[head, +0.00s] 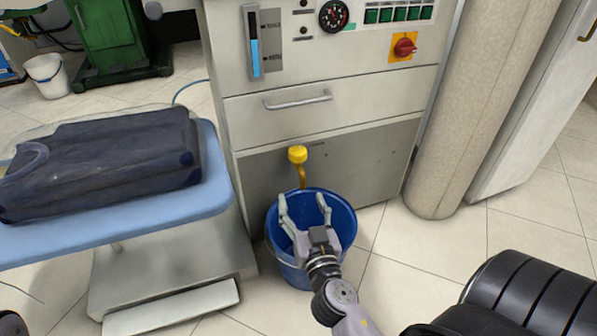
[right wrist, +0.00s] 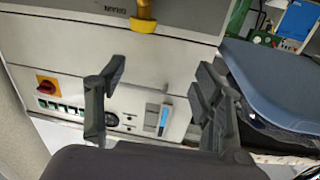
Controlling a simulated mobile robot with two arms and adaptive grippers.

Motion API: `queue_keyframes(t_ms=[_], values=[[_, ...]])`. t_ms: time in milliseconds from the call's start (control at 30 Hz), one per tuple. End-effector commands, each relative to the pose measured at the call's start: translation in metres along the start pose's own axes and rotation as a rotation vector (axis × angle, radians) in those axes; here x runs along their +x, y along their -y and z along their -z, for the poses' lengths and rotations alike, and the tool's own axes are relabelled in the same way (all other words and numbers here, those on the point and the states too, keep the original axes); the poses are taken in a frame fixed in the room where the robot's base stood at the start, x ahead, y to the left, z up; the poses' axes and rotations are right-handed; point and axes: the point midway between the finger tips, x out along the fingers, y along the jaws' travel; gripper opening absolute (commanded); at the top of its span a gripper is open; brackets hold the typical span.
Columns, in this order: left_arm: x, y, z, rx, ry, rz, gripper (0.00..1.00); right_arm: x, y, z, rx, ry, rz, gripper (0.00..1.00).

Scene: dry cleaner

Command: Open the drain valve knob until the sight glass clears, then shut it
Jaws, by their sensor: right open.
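The yellow drain valve knob (head: 297,154) sits on a brass pipe at the machine's lower front, above a blue bucket (head: 346,207). The knob also shows at the top of the right wrist view (right wrist: 145,24), near a "DRAIN" label. The sight glass (head: 254,45) is on the upper left panel, with blue liquid over about its lower half. It also shows in the right wrist view (right wrist: 163,120). My right gripper (head: 303,200) is open and empty over the bucket, below and apart from the knob; its fingers also show in the right wrist view (right wrist: 161,72). My left gripper is out of view.
A drawer with a bar handle (head: 298,101) is above the knob. A red rotary switch (head: 404,47) is at upper right. A blue-topped board (head: 215,185) with a dark bagged garment (head: 100,160) stands left. A beige column (head: 475,110) stands right.

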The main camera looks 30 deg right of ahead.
Motion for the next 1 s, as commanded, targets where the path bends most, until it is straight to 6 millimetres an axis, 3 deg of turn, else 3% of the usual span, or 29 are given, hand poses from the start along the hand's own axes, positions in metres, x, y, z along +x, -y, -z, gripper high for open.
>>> queue_keyframes(t_ms=[100,267,800,1000], values=[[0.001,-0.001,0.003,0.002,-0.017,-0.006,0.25,0.001,-0.019,-0.013,-0.001,0.007,-0.072,0.62],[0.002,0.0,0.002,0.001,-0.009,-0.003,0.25,0.017,-0.023,-0.01,0.0,0.004,-0.084,0.62],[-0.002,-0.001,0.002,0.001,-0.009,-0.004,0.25,0.131,-0.032,-0.013,-0.003,0.003,-0.081,0.62],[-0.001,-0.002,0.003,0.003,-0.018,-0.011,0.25,0.16,-0.034,-0.014,-0.002,0.005,-0.081,0.62]])
